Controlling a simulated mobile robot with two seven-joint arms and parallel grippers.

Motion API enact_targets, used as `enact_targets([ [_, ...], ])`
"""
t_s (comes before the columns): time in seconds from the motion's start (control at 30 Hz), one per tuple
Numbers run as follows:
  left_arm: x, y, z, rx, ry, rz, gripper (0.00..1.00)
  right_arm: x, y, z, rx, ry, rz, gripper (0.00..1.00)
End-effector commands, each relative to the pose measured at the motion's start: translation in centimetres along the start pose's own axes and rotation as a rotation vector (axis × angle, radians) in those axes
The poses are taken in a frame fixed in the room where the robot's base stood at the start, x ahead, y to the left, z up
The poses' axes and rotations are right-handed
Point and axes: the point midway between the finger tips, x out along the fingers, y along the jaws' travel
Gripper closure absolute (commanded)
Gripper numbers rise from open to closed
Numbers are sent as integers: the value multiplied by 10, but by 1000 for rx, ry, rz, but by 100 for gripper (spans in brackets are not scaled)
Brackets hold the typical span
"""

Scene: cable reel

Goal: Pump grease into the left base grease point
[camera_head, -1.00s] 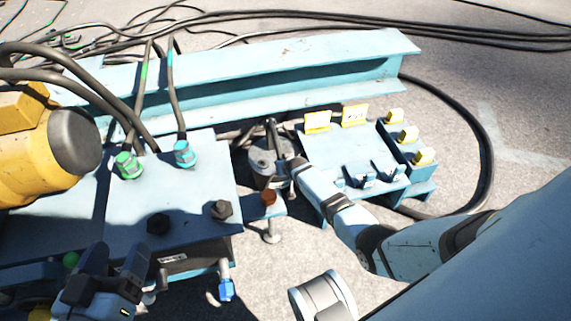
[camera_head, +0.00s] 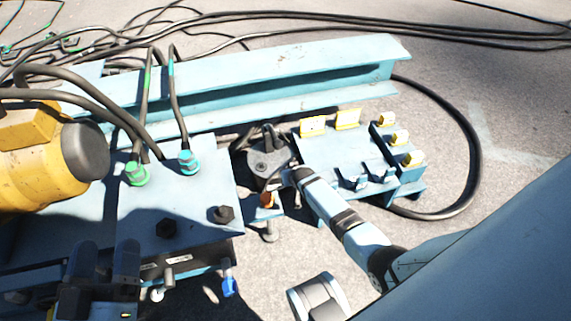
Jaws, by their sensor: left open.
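My left gripper (camera_head: 104,262) is at the lower left, in front of the blue base block (camera_head: 188,195). Its two dark fingers stand apart with nothing seen between them. Beneath the block's front edge are a grey fitting (camera_head: 168,277), a white-tipped one (camera_head: 157,294) and a blue-capped one (camera_head: 229,286); I cannot tell which is the left base grease point. A dark grey round device (camera_head: 267,158), possibly the grease pump, stands between the block and a small blue table. My right arm reaches its right side; the right gripper's fingers are not clear there.
A long blue beam (camera_head: 240,80) runs behind. Hoses with green (camera_head: 137,174) and teal (camera_head: 189,162) fittings rise from the block, beside a yellow motor (camera_head: 35,155). Black cable loops lie right.

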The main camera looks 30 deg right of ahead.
Motion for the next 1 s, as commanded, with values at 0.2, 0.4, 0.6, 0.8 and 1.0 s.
enact_targets([
  [0.2,-5,-14,18,25,-130,-59,31,-38,0,5,0,0,-1,100],
  [0.4,-9,-20,30,35,-187,-79,31,-48,-1,8,1,2,-1,100],
  [0.6,-9,-20,32,36,-191,-80,31,-48,-1,9,1,2,-1,100],
  [0.8,-9,-20,32,35,-191,-80,31,-48,-1,8,0,2,-1,100],
  [1.0,-9,-20,32,35,-190,-80,31,-48,-1,8,0,2,-1,100],
])
